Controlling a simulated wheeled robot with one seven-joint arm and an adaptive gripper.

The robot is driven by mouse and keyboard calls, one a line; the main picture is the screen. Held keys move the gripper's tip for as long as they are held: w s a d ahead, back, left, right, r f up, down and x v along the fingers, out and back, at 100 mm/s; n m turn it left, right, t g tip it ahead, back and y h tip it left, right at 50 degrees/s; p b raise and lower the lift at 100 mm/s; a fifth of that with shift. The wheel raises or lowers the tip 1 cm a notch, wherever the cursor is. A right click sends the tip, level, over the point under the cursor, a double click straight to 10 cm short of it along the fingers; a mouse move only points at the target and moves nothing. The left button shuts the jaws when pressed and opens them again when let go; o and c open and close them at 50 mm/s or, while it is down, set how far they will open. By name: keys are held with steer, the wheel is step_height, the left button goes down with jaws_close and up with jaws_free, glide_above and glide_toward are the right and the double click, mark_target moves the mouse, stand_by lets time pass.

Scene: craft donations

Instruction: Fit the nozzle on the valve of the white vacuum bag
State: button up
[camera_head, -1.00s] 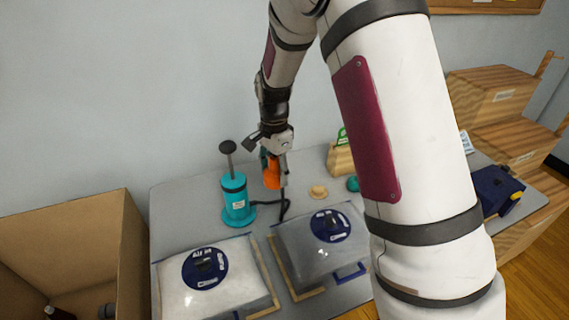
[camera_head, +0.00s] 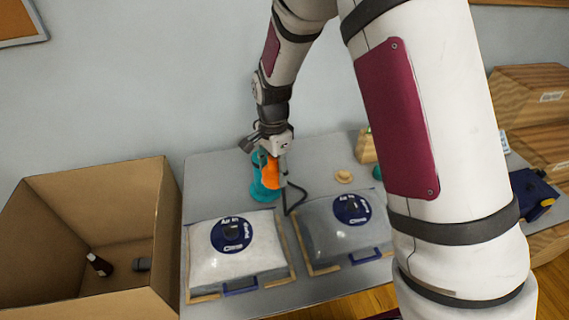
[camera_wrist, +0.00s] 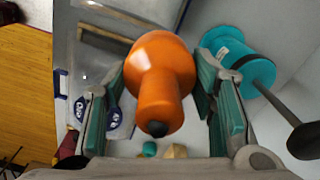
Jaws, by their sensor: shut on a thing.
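My gripper (camera_head: 272,156) is shut on the orange nozzle (camera_head: 272,173), which hangs above the back of the table. In the wrist view the nozzle (camera_wrist: 160,75) sits between the two green-padded fingers. The white vacuum bag (camera_head: 262,259) lies at the table's front left, with its dark valve (camera_head: 231,232) in a round blue "Air In" label. The nozzle is behind the valve, to its right and apart from it. A dark hose (camera_head: 292,200) shows below the nozzle. The teal pump (camera_head: 264,190) is partly hidden behind my gripper; it also shows in the wrist view (camera_wrist: 245,62).
A grey vacuum bag (camera_head: 324,236) with a similar valve lies right of the white one. A cardboard box (camera_head: 100,195) stands left of the table (camera_head: 213,178). A beige disc (camera_head: 344,176) and wooden block are at the back right. My arm covers the right side.

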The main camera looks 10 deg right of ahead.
steer(key=n+p, duration=0.2)
glide_above(231, 226)
step_height(231, 226, down, 4)
steer(key=shift+r+b, duration=0.1)
steer(key=shift+b, duration=0.55)
steer(key=shift+f, duration=0.85)
steer(key=shift+f+b, duration=0.55)
steer(key=shift+f, duration=1.55)
stand_by(0.3)
steer(key=o, duration=1.2)
steer(key=shift+s, duration=0.1)
steer(key=shift+r, duration=0.1)
